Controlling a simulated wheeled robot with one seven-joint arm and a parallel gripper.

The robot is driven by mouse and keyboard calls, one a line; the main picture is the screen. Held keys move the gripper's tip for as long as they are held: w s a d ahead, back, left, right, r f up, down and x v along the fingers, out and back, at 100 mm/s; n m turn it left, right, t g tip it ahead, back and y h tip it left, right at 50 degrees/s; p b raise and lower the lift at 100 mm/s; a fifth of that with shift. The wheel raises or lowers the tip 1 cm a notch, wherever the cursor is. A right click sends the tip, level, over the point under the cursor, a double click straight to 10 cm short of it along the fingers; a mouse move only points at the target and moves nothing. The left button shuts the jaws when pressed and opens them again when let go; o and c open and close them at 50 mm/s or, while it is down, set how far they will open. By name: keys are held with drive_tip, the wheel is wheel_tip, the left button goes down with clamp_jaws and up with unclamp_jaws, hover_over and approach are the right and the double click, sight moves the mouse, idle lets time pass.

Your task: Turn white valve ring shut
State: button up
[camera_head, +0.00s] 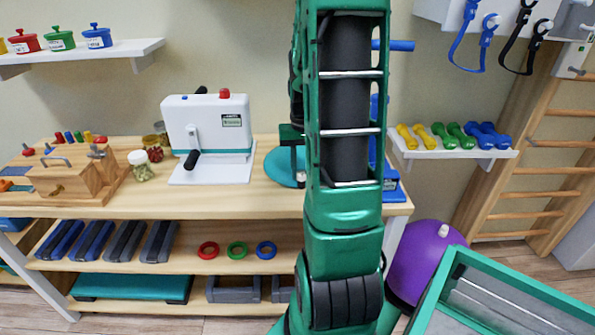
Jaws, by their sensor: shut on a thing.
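I see no white valve ring in the head view; my own green and black arm stands upright across the middle and hides part of the bench behind it. My gripper does not show clearly. A dark green block shows just left of my arm, above a teal disc (283,168) on the bench; I cannot tell what the block belongs to. A blue device (394,189) with a white knob is partly hidden at the right end of the bench.
The wooden bench (230,203) carries a white crank machine (210,137), a jar (141,166) and a wooden peg box (70,178). Dumbbells lie on a right shelf (455,152). A purple ball (425,262) and a green-rimmed tray (510,285) stand at lower right.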

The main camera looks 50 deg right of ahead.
drive_tip(key=shift+m, duration=0.6)
drive_tip(key=o, duration=0.8)
drive_tip(key=shift+r, duration=0.1)
wheel_tip(320, 180, up, 11)
drive_tip(key=shift+w+f, duration=0.1)
drive_tip(key=shift+f, duration=0.1)
idle(0.4)
